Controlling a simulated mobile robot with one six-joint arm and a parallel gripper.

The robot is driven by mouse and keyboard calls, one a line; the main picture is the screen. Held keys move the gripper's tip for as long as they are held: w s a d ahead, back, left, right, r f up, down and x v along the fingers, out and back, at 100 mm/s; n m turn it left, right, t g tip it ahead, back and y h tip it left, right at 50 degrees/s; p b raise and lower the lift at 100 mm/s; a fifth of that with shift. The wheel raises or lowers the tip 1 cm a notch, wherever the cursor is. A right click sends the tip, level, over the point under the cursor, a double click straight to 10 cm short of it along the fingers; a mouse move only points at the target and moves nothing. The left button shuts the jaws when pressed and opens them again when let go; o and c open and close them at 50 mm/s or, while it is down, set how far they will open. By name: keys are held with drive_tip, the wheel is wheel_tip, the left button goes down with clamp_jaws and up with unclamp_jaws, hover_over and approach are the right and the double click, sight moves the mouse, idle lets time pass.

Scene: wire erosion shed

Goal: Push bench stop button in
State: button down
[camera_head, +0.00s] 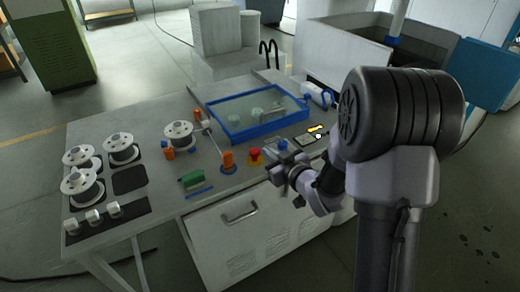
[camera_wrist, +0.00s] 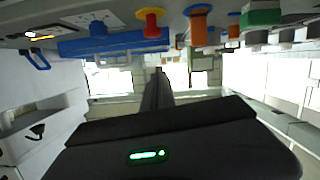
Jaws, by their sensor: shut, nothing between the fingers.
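The red stop button (camera_head: 255,155) stands on a yellow base near the front edge of the bench. In the wrist view the red button (camera_wrist: 152,20) hangs from the top of the picture, as the bench appears upside down there. My gripper (camera_head: 270,171) is close to the button, just right of and in front of it in the head view. In the wrist view my gripper's fingers (camera_wrist: 160,73) are together and empty, pointing below the button in the picture. A gap shows between fingertips and button. Whether the button is pressed cannot be told.
A blue-rimmed tray (camera_head: 222,132) lies behind. Wire spools (camera_head: 83,186) fill the bench's left side. A drawer handle (camera_head: 240,213) sticks out below.

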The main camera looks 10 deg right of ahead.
drive_tip(key=b, duration=0.2)
hover_over(255, 156)
drive_tip(key=s, duration=0.2)
wheel_tip(255, 156, down, 2)
drive_tip(key=f, duration=0.2)
drive_tip(key=w+f, duration=0.1)
drive_tip(key=f, duration=0.1)
drive_tip(key=shift+w+d+b, duration=0.2)
drive_tip(key=shift+d+b, duration=0.05)
drive_tip(key=shift+b, duration=0.15)
drive_tip(key=shift+f, duration=0.3)
drive_tip(key=shift+f, duration=0.1)
